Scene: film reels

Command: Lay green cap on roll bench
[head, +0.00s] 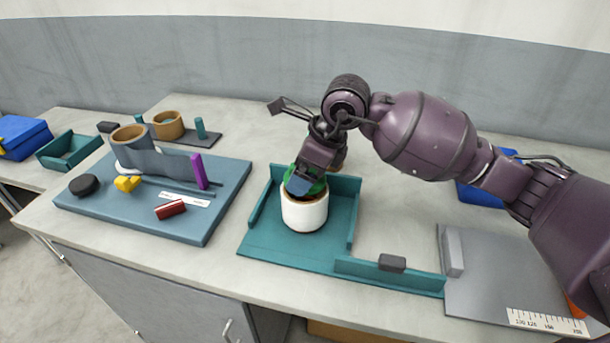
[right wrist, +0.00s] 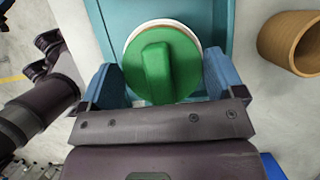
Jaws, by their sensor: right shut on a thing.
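The green cap (right wrist: 162,62) is a round disc with a raised bar across its top. It sits at the mouth of a white round can (head: 304,213) with a brownish rim, standing in a teal tray. My right gripper (head: 302,184) points down over the can and is shut on the green cap, with a blue finger on each side. In the head view the fingers hide most of the cap (head: 318,187). I cannot tell whether the cap still touches the can. My left gripper is not in view.
The teal tray (head: 275,254) has raised walls. Left of it a blue-grey board (head: 220,205) carries a grey holder, a purple block (head: 199,171), a red block (head: 170,209), a yellow piece (head: 127,183) and a black disc (head: 84,185). A grey plate (head: 480,285) lies right.

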